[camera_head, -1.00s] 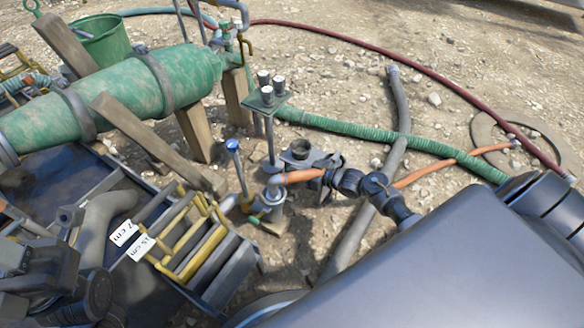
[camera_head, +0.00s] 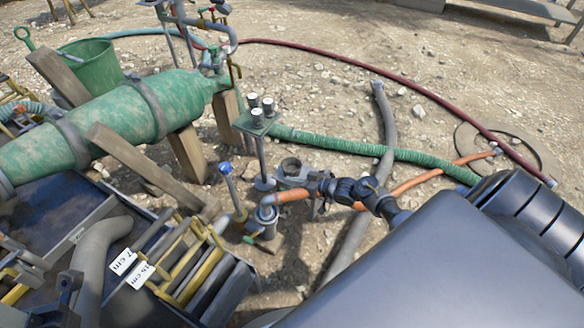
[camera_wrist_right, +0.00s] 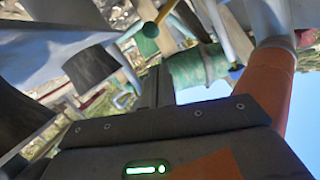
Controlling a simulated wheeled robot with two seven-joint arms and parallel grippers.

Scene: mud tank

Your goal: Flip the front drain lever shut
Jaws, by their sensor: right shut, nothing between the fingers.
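The front drain (camera_head: 267,213) is a short grey upright fitting at the near end of the orange hose. A blue-capped lever (camera_head: 226,172) stands upright and slightly tilted just left of it. A small yellow rod with a green end (camera_head: 250,239) sits low beside the fitting; a yellow rod with a green knob (camera_wrist_right: 150,29) shows in the right wrist view. My right gripper (camera_head: 311,186) is shut and empty, right of the fitting beside the orange hose (camera_head: 292,196), apart from the blue-capped lever.
A green mottled tank (camera_head: 120,120) lies on wooden posts at the left. A rack of grey and yellow bars (camera_head: 190,262) stands near the fitting. A post with several white-topped knobs (camera_head: 258,122) rises behind it. Grey pipe (camera_head: 384,125) and hoses cross the stony ground.

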